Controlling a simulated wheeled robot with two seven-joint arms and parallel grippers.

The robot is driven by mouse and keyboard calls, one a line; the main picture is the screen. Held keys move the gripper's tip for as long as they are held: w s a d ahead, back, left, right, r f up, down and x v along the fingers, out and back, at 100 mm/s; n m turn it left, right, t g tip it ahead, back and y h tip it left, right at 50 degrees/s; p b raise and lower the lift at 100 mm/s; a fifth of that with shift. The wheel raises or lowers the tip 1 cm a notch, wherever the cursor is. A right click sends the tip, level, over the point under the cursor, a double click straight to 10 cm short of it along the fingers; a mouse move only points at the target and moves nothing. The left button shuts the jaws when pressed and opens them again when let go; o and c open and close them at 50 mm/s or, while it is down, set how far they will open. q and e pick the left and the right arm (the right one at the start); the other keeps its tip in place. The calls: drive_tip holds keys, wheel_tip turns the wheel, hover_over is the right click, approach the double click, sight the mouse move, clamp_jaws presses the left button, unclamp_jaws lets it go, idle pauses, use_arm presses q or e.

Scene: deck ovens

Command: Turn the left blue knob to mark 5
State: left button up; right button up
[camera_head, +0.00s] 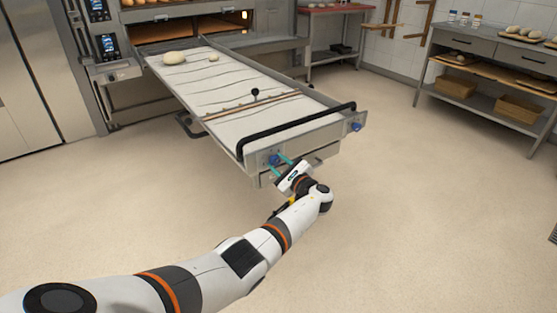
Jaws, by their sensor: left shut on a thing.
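The left blue knob (274,160) sits on the near end face of the oven loader, towards its left corner. My left gripper (279,160) reaches it from the front right, with its teal fingers shut around the knob. The marks around the knob are too small to read, and the fingers partly cover it. A second blue knob (356,127) shows at the right corner of the same end. My right gripper is not in view.
The loader's pale cloth bed (225,90) carries dough pieces (174,58) at its far end. A black handle bar (300,128) runs along the near end, above the knobs. A deck oven stands behind, and a shelved table (480,75) stands at right. The floor in front is clear.

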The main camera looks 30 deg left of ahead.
use_arm(q)
drive_tip(key=m+p, duration=0.2)
drive_tip(key=m, duration=0.4)
drive_tip(key=shift+w+d, duration=0.1)
drive_tip(key=shift+w, duration=0.05)
drive_tip(key=shift+m+p, duration=0.3)
drive_tip(key=shift+m, duration=1.7)
drive_tip(key=m, duration=0.2)
drive_tip(key=shift+w+f+m, duration=0.1)
drive_tip(key=shift+f+m, duration=0.05)
drive_tip(key=shift+m, duration=0.15)
drive_tip(key=shift+f+m, duration=0.1)
drive_tip(key=shift+m, duration=1.5)
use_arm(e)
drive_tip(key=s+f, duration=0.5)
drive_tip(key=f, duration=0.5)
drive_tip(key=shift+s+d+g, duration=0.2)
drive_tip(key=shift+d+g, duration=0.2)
use_arm(q)
drive_tip(key=o, duration=1)
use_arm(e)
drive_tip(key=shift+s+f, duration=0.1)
